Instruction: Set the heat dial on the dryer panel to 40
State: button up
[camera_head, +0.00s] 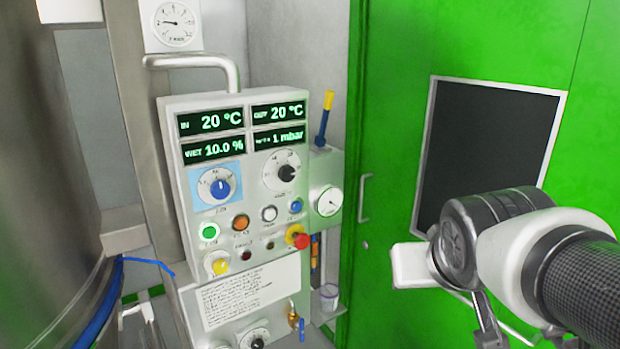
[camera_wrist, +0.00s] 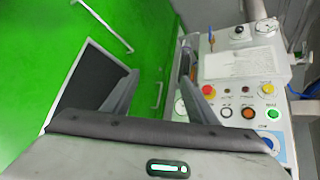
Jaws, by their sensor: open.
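The dryer panel (camera_head: 180,215) stands left of centre in the head view. It carries a blue dial (camera_head: 220,189) on a light blue plate, its white mark pointing roughly up, and a black dial (camera_head: 286,172) to its right. The dial labels are too small to read, so I cannot tell which is heat. Displays (camera_head: 211,121) read IN 20 °C, OUT 20 °C, WET 10.0 % and 1 mbar. My gripper (camera_wrist: 162,80) is open and empty in the wrist view, apart from the panel. There the blue dial (camera_wrist: 268,143) shows partly at the lower right.
A red stop button (camera_head: 301,241), coloured buttons and a yellow knob (camera_head: 219,266) lie below the dials. A lever (camera_head: 325,115) and a gauge (camera_head: 329,201) sit right of the panel. A steel vessel (camera_head: 40,180) is at left. A green door (camera_head: 395,120) is at right.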

jog(key=w+r+t, duration=0.1)
jog(key=w+t, duration=0.2)
jog(key=w, duration=0.5)
jog(key=n+t+y+b, duration=0.4)
jog(key=n+y, duration=0.1)
jog(key=y, duration=0.6)
send_near(289, 175)
jog(key=p+x, duration=0.1)
jog(key=x, duration=0.8)
jog(key=shift+p, duration=0.3)
jog(key=shift+c, duration=0.3)
jog(key=shift+n, duration=0.3)
jog(key=c, duration=1)
